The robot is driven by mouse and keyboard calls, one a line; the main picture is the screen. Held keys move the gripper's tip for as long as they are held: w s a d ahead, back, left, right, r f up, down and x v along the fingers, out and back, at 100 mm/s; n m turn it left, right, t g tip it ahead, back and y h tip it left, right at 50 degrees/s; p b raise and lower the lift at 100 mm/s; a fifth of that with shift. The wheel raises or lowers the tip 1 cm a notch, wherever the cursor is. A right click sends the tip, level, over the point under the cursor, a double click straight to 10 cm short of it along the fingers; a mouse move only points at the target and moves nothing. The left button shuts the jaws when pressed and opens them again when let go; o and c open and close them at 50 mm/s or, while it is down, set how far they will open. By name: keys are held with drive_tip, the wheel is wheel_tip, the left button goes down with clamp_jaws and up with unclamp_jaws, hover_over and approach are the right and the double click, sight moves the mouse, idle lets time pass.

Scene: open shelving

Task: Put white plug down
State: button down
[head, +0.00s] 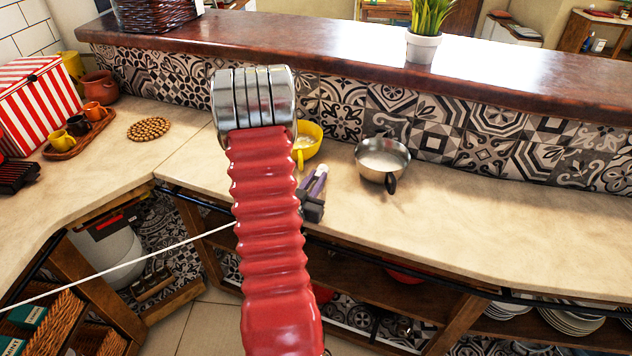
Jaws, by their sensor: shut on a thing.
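My gripper (314,192) shows only in part, as a dark and purple piece beside my red ribbed arm, over the counter's front edge. It is shut, but my arm hides most of it. A thin white cord (120,265) runs taut from the lower left edge up to my arm and passes behind it, towards the gripper. The pale counter (480,225) lies behind and to the right of the gripper.
A metal pan (382,158) and a yellow bowl (308,145) stand on the counter near the gripper. The counter's right part is clear. At left are a red-striped box (38,105), a tray with cups (68,146) and a round trivet (149,129). Open shelves with plates (568,318) lie below.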

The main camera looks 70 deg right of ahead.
drive_tip(key=shift+f, duration=0.35)
drive_tip(key=shift+f, duration=0.1)
drive_tip(key=c, duration=1.7)
unclamp_jaws()
drive_tip(key=shift+o, duration=0.2)
drive_tip(key=a, duration=0.7)
drive_tip(key=shift+w+a+r, duration=0.25)
drive_tip(key=shift+w, duration=0.1)
